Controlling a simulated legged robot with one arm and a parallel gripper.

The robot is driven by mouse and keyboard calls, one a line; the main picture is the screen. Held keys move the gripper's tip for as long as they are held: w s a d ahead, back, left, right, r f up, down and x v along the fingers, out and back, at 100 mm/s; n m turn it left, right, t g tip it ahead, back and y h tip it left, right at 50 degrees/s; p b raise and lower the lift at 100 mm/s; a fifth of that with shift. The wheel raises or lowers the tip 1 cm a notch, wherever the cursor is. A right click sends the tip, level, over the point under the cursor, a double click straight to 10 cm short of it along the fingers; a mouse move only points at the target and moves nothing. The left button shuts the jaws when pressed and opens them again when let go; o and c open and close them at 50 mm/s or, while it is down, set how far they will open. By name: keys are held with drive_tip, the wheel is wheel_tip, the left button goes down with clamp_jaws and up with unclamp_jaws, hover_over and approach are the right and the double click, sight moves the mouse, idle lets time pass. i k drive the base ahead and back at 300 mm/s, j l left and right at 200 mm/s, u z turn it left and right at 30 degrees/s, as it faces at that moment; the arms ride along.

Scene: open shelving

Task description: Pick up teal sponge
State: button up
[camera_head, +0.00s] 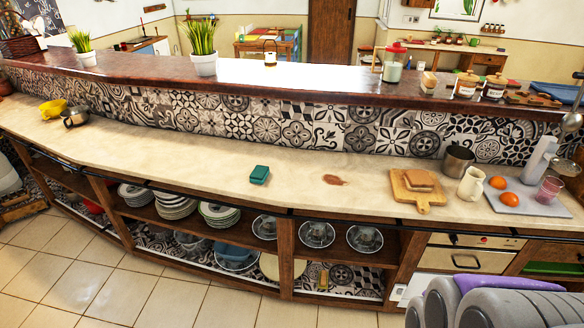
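The teal sponge (260,174) lies flat on the pale countertop (120,148), near its front edge and a little left of the middle of the view. It is a small dark green-teal block, and nothing touches it. Grey rounded parts of my own body show at the bottom right, well apart from the sponge. I cannot make out my gripper's fingers in this view.
Farther right are a cutting board (428,201) with bread, a cream jug (471,184) and a metal pot (458,160). A tiled wall (300,131) rises behind. Open shelves below hold dishes (174,204).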

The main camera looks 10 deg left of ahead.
sight(260, 173)
drive_tip(key=i+u, duration=0.2)
drive_tip(key=u, duration=0.25)
drive_tip(key=i+u, duration=0.15)
drive_tip(key=u, duration=0.3)
drive_tip(key=i+l+u, duration=0.15)
drive_tip(key=i+l, duration=0.2)
drive_tip(key=i, duration=0.25)
drive_tip(key=i+l+u, duration=0.15)
drive_tip(key=i+l, duration=0.3)
drive_tip(key=i, duration=0.1)
